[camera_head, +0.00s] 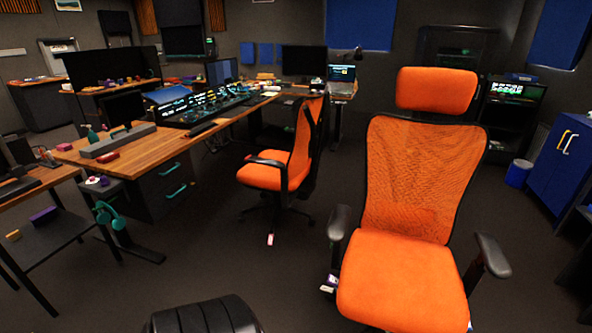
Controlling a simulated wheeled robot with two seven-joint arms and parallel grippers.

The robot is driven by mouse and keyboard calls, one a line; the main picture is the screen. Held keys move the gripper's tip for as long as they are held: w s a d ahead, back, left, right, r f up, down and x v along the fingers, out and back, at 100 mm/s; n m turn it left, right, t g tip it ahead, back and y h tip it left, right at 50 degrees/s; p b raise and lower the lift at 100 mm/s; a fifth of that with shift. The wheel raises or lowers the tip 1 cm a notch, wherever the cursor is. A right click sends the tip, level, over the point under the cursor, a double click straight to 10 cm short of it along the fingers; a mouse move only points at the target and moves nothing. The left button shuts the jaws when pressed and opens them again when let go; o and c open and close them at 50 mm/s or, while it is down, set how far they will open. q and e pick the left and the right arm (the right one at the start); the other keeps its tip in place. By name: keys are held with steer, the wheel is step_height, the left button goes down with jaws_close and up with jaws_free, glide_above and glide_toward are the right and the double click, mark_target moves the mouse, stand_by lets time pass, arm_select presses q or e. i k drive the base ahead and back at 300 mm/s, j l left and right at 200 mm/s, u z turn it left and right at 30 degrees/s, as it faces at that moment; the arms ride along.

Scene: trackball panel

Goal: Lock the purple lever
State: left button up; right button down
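I cannot make out a purple lever anywhere in the room. A small purple block (45,215) lies on the low shelf at the left, but it does not look like a lever. A small pale item with a reddish top (96,181) sits by the near end of the wooden desk, too small to identify. Neither of my grippers shows in the head view.
An orange chair (405,280) fills the near right. A second orange chair (272,176) stands by the long wooden desk (146,152), which carries a lit console (205,103). A blue cabinet (562,170) stands far right.

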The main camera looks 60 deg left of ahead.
mark_target(332, 280)
steer(key=u, duration=1.6)
